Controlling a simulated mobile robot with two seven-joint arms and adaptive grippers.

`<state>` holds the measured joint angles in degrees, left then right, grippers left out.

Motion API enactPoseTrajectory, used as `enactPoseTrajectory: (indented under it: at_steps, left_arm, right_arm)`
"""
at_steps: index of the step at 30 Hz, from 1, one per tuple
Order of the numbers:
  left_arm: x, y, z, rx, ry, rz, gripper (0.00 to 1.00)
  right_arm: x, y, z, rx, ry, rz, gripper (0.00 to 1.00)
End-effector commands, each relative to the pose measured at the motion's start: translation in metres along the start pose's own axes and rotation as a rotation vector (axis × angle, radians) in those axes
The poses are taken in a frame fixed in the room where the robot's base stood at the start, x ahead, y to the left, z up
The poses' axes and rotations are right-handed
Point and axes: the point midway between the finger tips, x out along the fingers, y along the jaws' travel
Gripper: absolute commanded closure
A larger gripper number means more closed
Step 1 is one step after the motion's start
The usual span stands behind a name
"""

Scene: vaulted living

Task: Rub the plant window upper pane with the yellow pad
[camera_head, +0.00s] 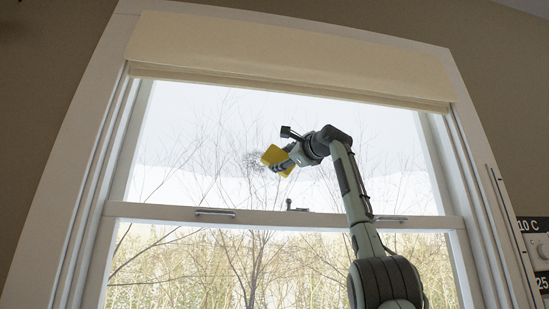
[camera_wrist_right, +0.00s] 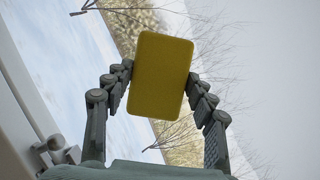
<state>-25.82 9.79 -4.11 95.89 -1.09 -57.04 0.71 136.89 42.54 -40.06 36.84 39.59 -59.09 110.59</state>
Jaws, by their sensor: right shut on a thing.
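The yellow pad (camera_head: 277,159) is held by my right gripper (camera_head: 284,163) in front of the window's upper pane (camera_head: 200,125). My right arm reaches up from the lower right. In the right wrist view the pad (camera_wrist_right: 160,75) sits upright, slightly tilted, between the two fingers of my right gripper (camera_wrist_right: 160,85), which press its side edges. A dark speckled smudge (camera_head: 255,160) shows just left of the pad. I cannot tell whether the pad touches the glass. My left gripper is not in view.
A rolled cream blind (camera_head: 290,55) covers the window's top. The middle rail (camera_head: 250,216) carries a latch (camera_head: 291,206) and handles below the upper pane. The upper pane around the pad is free of other objects.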

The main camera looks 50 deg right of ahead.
Motion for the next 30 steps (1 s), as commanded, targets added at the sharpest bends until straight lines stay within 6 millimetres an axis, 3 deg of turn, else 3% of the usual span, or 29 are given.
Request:
enactPoseTrajectory:
  at_steps: [11, 30]
  left_arm:
    - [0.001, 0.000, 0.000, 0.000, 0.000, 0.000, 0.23]
    - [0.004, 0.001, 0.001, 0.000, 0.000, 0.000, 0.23]
  right_arm:
    - [-0.002, -0.001, -0.005, 0.000, 0.004, 0.003, 0.67]
    - [0.012, 0.021, 0.028, 0.000, 0.002, 0.003, 0.67]
